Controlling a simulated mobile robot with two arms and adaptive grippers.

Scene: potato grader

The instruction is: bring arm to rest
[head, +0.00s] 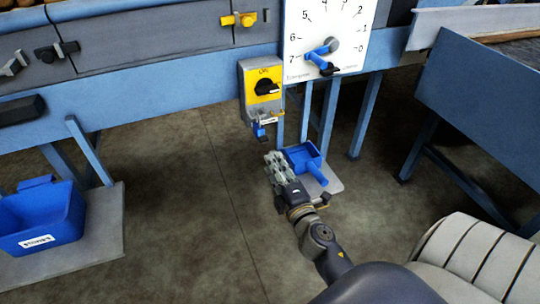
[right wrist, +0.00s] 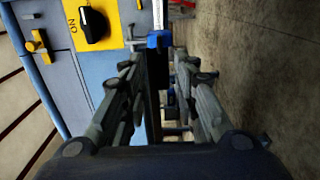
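My right arm reaches in from the bottom right of the head view. Its gripper (head: 274,160) is over the floor, below the yellow switch box. In the right wrist view, the fingers (right wrist: 157,65) stand apart with a gap between them, and I see nothing held. A small blue piece (right wrist: 160,40) shows beyond the fingertips, and I cannot tell whether anything touches it. My left gripper is not in view.
The switch box (head: 262,86) has a black knob. A dial panel (head: 300,50) with a blue lever is above. A blue bin (head: 40,222) stands left. Floor between is clear.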

